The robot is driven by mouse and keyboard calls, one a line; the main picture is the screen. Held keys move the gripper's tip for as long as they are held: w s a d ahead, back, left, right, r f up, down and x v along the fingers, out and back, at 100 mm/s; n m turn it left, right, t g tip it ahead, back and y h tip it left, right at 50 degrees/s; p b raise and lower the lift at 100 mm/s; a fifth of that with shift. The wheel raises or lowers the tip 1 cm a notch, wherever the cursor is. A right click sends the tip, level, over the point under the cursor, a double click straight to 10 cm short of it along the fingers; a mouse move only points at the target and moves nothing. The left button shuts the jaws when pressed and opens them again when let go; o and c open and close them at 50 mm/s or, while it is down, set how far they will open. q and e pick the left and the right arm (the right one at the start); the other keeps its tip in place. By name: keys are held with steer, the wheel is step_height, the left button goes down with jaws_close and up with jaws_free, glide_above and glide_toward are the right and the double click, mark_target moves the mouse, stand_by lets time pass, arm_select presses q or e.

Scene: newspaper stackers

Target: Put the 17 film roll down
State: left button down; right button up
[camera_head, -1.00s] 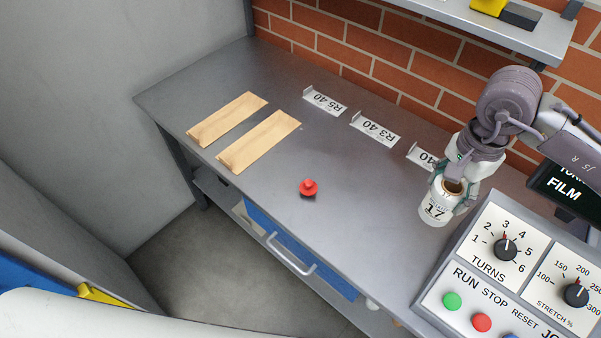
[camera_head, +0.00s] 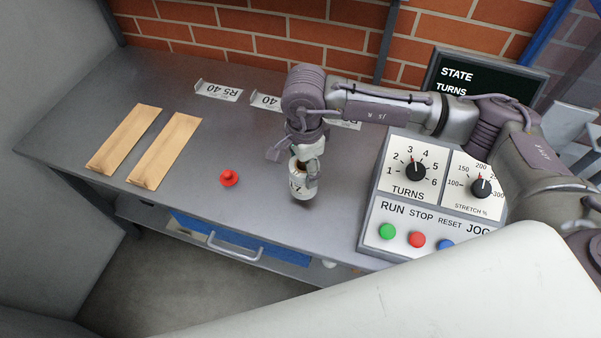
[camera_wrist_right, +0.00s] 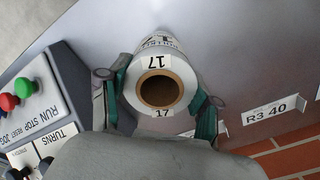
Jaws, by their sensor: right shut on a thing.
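The 17 film roll (camera_head: 299,188) is a white roll with a brown cardboard core, held at the middle of the grey workbench. In the right wrist view the film roll (camera_wrist_right: 166,52) sits between two green-padded fingers, its core end facing the camera and "17" labels showing. My right gripper (camera_head: 306,174) is shut on the roll, which stands about upright. It is low over or on the bench top; I cannot tell whether its base touches. In the right wrist view my right gripper (camera_wrist_right: 160,95) has a finger on each side of it. My left gripper is not in view.
A red knob-like object (camera_head: 229,178) stands left of the roll. Two tan packets (camera_head: 165,152) lie further left. Label holders R5 40 (camera_head: 218,92) and R3 40 (camera_head: 265,101) line the back. The control box (camera_head: 408,205) is close on the right. Bench (camera_head: 240,135) between is clear.

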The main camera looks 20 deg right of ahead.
steer(key=f, duration=0.1)
steer(key=f+p, duration=0.1)
steer(key=f, duration=0.2)
steer(key=shift+a+p, duration=0.25)
steer(key=shift+p, duration=0.05)
steer(key=shift+f, duration=0.25)
steer(key=shift+f+b, duration=0.2)
steer(key=shift+b, duration=0.2)
steer(key=o, duration=1.3)
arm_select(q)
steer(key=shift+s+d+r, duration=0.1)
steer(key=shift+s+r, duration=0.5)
arm_select(e)
steer(key=shift+o, duration=0.2)
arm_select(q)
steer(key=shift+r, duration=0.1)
arm_select(e)
steer(key=shift+r, duration=0.15)
